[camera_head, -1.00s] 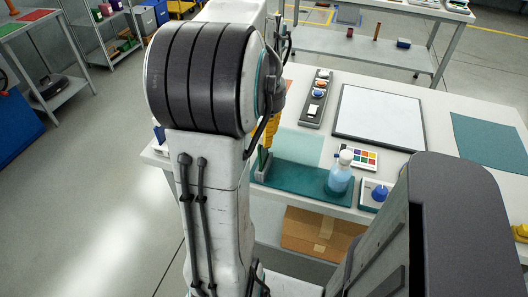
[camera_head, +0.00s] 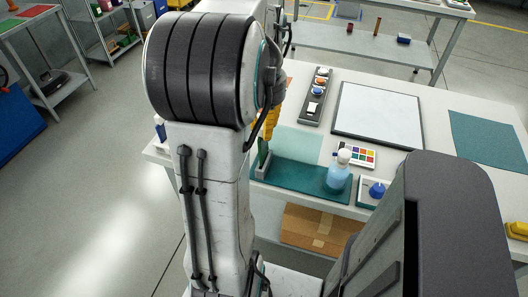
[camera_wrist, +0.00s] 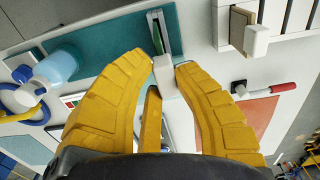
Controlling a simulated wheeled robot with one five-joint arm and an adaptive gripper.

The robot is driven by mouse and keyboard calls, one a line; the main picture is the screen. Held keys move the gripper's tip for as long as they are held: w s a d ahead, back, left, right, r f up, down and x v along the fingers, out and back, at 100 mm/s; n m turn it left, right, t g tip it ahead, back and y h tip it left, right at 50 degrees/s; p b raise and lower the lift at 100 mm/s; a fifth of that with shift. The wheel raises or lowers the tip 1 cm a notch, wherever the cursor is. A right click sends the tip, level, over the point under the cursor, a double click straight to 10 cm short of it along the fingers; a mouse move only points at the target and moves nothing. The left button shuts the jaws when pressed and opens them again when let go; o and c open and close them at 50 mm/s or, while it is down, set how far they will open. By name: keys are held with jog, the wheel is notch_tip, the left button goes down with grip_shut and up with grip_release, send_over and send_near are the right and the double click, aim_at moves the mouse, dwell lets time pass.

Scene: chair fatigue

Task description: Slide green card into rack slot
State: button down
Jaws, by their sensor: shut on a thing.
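A green card (camera_head: 263,151) stands upright at a small grey rack (camera_head: 262,169) on the left end of a teal mat (camera_head: 299,178). In the wrist view, the grey rack (camera_wrist: 166,34) shows near the top centre with a thin green edge in its slot. My gripper (camera_wrist: 163,73) has its yellow fingers closed in on a pale block-like part just below the rack, apparently the card's grip. In the head view, my gripper (camera_head: 271,125) is partly hidden behind my arm. How deep the card sits in the slot cannot be told.
A blue bottle (camera_head: 339,171) stands on the mat's right end. A red-handled tool (camera_wrist: 281,88) and a wood-and-white block (camera_wrist: 255,38) show in the wrist view.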

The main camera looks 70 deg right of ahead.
jog(key=shift+r, duration=0.2)
jog(key=shift+r+p, duration=1.85)
jog(key=shift+p, duration=0.05)
